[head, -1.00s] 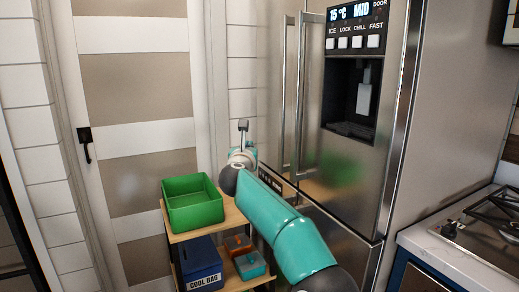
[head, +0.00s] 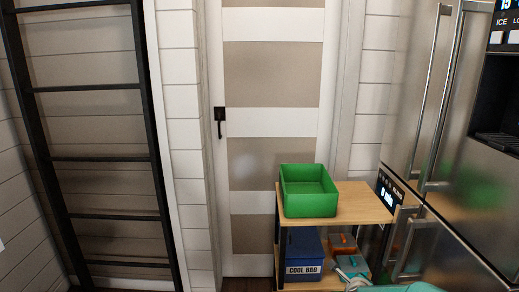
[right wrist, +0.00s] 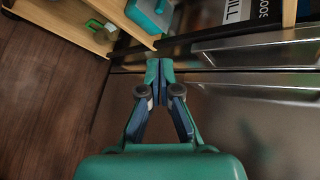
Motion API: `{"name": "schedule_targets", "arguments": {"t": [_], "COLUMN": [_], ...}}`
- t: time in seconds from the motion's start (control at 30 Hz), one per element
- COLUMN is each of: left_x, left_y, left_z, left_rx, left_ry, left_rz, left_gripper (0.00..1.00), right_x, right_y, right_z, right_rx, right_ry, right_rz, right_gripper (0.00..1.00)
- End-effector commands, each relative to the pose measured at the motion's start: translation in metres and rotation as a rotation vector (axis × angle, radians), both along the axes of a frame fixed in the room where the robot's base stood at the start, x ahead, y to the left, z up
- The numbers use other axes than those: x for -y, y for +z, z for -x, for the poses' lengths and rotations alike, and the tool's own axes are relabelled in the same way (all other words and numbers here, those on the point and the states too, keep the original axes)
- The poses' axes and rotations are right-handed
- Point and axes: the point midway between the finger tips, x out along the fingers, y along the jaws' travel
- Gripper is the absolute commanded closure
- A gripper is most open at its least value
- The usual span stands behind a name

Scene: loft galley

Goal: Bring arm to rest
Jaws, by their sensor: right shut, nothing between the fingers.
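My right gripper (right wrist: 160,75) shows in the right wrist view with its teal and dark blue fingers brought together and nothing between them. It points toward the stainless fridge front (right wrist: 225,110), with wooden shelves at the upper left of that view. I cannot tell whether it touches the fridge. In the head view, part of my teal right arm (head: 405,288) shows low at the bottom edge, by the cart's lower shelf. My left gripper is in neither current view.
A wooden cart (head: 360,205) carries an open green bin (head: 310,205) on top. A blue cool bag (head: 304,258) and smaller boxes sit on its lower shelf. The fridge (head: 440,110) stands right of it. A door (head: 270,130) and black ladder (head: 100,158) are behind and left.

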Motion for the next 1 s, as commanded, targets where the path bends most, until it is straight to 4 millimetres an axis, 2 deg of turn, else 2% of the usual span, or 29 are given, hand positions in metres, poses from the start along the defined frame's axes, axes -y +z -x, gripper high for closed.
{"name": "schedule_targets", "arguments": {"t": [0.03, 0.1, 0.17, 0.2, 0.27, 0.3, 0.4, 0.5, 0.6, 0.73, 0.8, 0.9, 0.93, 1.0], "left_x": [0.000, 0.000, 0.000, 0.000, 0.000, 0.000, 0.000, 0.000, 0.000, 0.000, 0.000, 0.000, 0.000, 0.000], "left_y": [0.000, 0.000, 0.000, 0.000, 0.000, 0.000, 0.000, 0.000, 0.000, 0.000, 0.000, 0.000, 0.018, 0.036], "left_z": [0.000, 0.000, 0.000, 0.000, 0.000, 0.000, 0.000, 0.000, 0.000, 0.000, 0.000, 0.000, 0.000, 0.000], "left_rx": [0.000, 0.000, 0.000, 0.000, 0.000, 0.000, 0.000, 0.000, 0.000, 0.000, 0.000, 0.000, -0.001, 0.000], "left_ry": [0.000, 0.000, 0.000, 0.000, 0.000, 0.000, 0.000, 0.000, 0.000, 0.000, 0.000, 0.000, 0.001, 0.000], "left_rz": [0.000, 0.000, 0.000, 0.000, 0.000, 0.000, 0.000, 0.000, 0.000, 0.000, 0.000, 0.000, 0.000, 0.000], "left_gripper": [1.00, 1.00, 1.00, 1.00, 1.00, 1.00, 1.00, 1.00, 1.00, 1.00, 1.00, 1.00, 1.00, 1.00], "right_x": [-0.011, -0.029, -0.044, -0.056, -0.073, -0.084, -0.113, -0.137, -0.157, -0.177, -0.184, -0.185, -0.185, -0.185], "right_y": [-0.033, -0.070, -0.099, -0.116, -0.138, -0.151, -0.172, -0.182, -0.183, -0.178, -0.175, -0.175, -0.156, -0.139], "right_z": [0.024, 0.059, 0.091, 0.114, 0.151, 0.177, 0.241, 0.298, 0.346, 0.401, 0.416, 0.416, 0.415, 0.415], "right_rx": [-0.095, -0.215, -0.310, -0.369, -0.449, -0.497, -0.589, -0.634, -0.644, -0.605, -0.547, -0.486, -0.489, -0.492], "right_ry": [0.092, 0.242, 0.379, 0.476, 0.628, 0.736, 1.010, 1.268, 1.504, 1.811, 1.969, 2.101, 2.093, 2.088], "right_rz": [0.050, 0.121, 0.178, 0.210, 0.255, 0.284, 0.343, 0.391, 0.433, 0.499, 0.571, 0.683, 0.678, 0.674], "right_gripper": [1.00, 1.00, 1.00, 1.00, 1.00, 1.00, 1.00, 1.00, 1.00, 1.00, 1.00, 1.00, 1.00, 1.00]}}
